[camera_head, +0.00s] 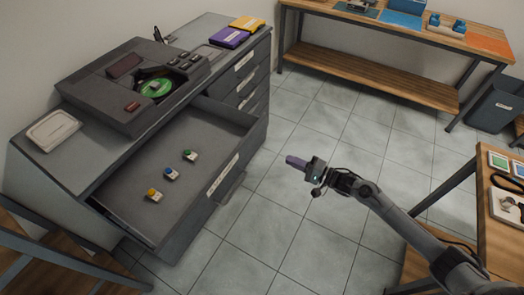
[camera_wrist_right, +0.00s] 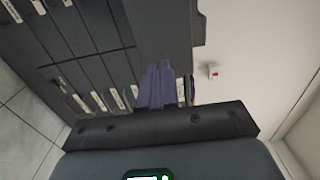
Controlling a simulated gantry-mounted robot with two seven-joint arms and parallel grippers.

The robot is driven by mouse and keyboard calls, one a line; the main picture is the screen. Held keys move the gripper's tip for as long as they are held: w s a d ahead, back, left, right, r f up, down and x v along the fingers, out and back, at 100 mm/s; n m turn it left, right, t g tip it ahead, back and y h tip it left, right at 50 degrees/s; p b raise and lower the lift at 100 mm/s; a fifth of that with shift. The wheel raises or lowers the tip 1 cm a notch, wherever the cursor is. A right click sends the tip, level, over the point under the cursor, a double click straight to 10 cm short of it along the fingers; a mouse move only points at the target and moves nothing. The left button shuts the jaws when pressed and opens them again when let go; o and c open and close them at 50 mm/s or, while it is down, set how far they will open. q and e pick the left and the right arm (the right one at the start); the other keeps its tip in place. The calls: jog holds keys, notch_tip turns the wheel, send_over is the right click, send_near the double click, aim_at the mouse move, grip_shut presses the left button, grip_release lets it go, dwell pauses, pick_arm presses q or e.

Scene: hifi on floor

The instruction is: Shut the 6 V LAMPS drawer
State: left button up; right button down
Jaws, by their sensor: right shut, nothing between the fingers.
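One large drawer (camera_head: 242,160) of the grey cabinet stands pulled far out, with a white label on its front; the lettering is too small to read. Inside lie three small parts with green, blue and yellow tops. My right gripper (camera_head: 291,161) is shut and empty, out over the floor to the right of the drawer front, apart from it. In the right wrist view its purple fingers (camera_wrist_right: 158,84) are together, with labelled cabinet drawers beyond them. My left gripper is not in view.
More closed drawers (camera_head: 237,83) with labels are in the cabinet's far part. A dark device with a green disc (camera_head: 156,88) stands on top. A wooden bench (camera_head: 385,78) is at the back, and a table (camera_head: 497,235) is at right. The tiled floor between is clear.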

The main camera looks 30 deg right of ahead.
aim_at(253, 143)
jog(key=b+x, duration=0.2)
jog(key=x, duration=1)
jog(key=shift+w+a+b, duration=0.3)
jog(key=shift+w, duration=0.3)
jog(key=shift+w, duration=0.1)
